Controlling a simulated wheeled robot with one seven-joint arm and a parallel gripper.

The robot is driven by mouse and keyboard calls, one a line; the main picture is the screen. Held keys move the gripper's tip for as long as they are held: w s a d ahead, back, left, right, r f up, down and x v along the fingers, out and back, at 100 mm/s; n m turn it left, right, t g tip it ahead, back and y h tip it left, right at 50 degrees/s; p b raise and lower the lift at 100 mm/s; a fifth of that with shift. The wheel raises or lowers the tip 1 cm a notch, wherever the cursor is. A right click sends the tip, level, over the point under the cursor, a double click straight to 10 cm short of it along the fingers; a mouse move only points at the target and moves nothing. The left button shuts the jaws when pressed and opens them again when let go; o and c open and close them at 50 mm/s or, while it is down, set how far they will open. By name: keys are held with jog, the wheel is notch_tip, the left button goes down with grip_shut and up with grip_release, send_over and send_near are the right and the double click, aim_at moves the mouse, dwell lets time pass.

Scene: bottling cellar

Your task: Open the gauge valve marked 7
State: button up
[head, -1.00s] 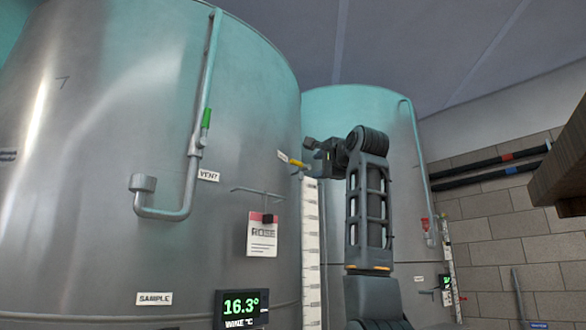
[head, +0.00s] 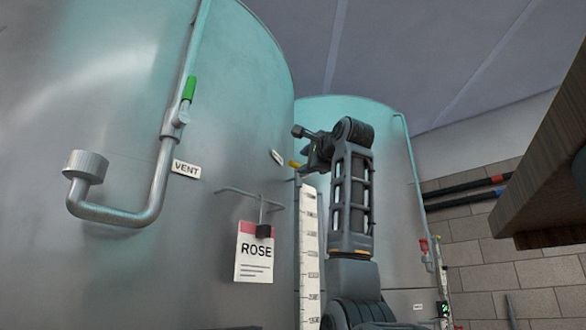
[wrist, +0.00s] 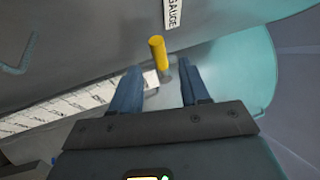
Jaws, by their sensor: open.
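The yellow handle (head: 293,164) of the gauge valve sits at the top of the white level scale on the near tank's right edge. In the wrist view the yellow handle (wrist: 157,52) stands out just ahead of my fingertips, beside a white label (wrist: 173,12) reading GAUGE. My gripper (wrist: 159,66) is open, one finger on each side of the line to the handle, with nothing held. I cannot tell whether the handle is between the tips or just beyond them. In the head view my gripper is mostly hidden behind my own wrist. No number 7 shows now.
A second tank (head: 392,190) stands behind my arm. A wooden beam (head: 550,170) juts in at right.

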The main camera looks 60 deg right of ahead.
aim_at(297, 165)
jog(key=shift+p+x, duration=1.15)
jog(key=shift+x, duration=2.1)
jog(key=shift+c, duration=0.3)
grip_shut()
